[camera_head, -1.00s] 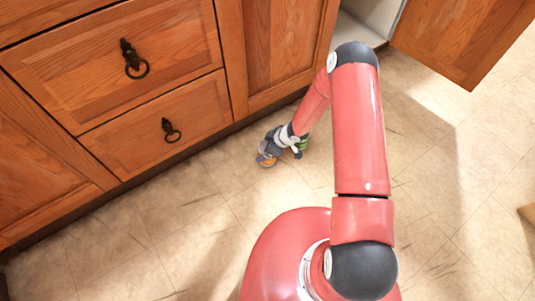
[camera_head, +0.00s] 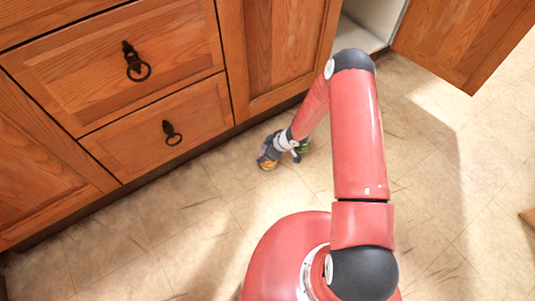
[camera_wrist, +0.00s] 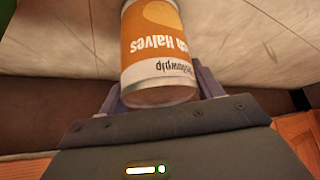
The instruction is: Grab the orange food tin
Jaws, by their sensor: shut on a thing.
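The orange food tin (camera_wrist: 157,45) has an orange and white label with upside-down lettering in the wrist view. It stands out between the two fingers of my gripper (camera_wrist: 160,85), which is shut on it. In the head view, my gripper (camera_head: 268,156) is low by the floor near the cabinet base, and a small orange bit of the tin (camera_head: 267,166) shows at its tip. Most of the tin is hidden there by the gripper.
A green thing (camera_head: 303,146) is on the floor just right of my gripper, partly hidden by my arm. Wooden cabinets with drawers (camera_head: 150,118) stand behind. A cabinet door (camera_head: 465,40) hangs open at the upper right. The tiled floor (camera_head: 130,240) is clear at left.

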